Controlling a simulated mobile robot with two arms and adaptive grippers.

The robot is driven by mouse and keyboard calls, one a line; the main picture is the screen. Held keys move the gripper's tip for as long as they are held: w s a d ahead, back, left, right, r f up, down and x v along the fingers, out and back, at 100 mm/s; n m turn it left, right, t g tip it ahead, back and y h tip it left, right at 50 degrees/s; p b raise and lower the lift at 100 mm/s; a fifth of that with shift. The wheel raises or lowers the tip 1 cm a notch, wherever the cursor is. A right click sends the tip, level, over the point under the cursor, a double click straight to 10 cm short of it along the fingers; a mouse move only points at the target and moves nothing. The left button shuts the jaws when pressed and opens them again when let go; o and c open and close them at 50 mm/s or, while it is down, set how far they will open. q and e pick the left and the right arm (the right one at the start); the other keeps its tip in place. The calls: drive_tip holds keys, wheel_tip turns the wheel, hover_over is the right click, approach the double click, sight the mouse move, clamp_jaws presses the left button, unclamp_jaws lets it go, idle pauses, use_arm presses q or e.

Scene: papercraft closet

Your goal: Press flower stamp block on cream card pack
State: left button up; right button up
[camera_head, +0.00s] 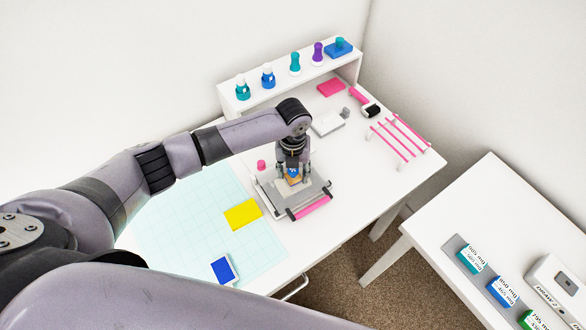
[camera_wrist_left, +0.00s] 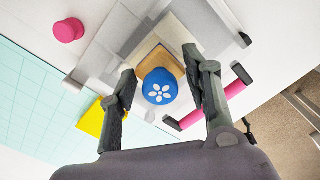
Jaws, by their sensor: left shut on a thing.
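My left gripper (camera_head: 294,172) is shut on the flower stamp block, over the grey press-like device. The flower stamp block (camera_wrist_left: 160,86) has a round blue top with a white flower and a tan wooden body; it also shows in the head view (camera_head: 293,173). The fingers stand on either side of it. A cream edge (camera_wrist_left: 147,46) shows beside the block in the left wrist view and looks like the cream card pack. I cannot tell whether block and pack touch. My right gripper is not in view.
The grey device (camera_head: 264,196) has a pink bar (camera_head: 312,207) at its front. A pink knob (camera_head: 261,164) stands beside it. A yellow pad (camera_head: 242,214) and a blue card (camera_head: 222,269) lie on the cutting mat (camera_head: 170,225). A shelf (camera_head: 282,88) of stamps stands behind.

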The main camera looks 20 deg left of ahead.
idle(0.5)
use_arm(q)
drive_tip(key=shift+f, duration=0.35)
drive_tip(key=shift+s, duration=0.1)
idle(0.6)
drive_tip(key=o, duration=1.1)
drive_tip(key=shift+f, duration=0.1)
drive_tip(key=shift+o, duration=0.2)
drive_tip(key=shift+r+p, duration=0.35)
drive_tip(key=shift+r, duration=0.05)
clamp_jaws()
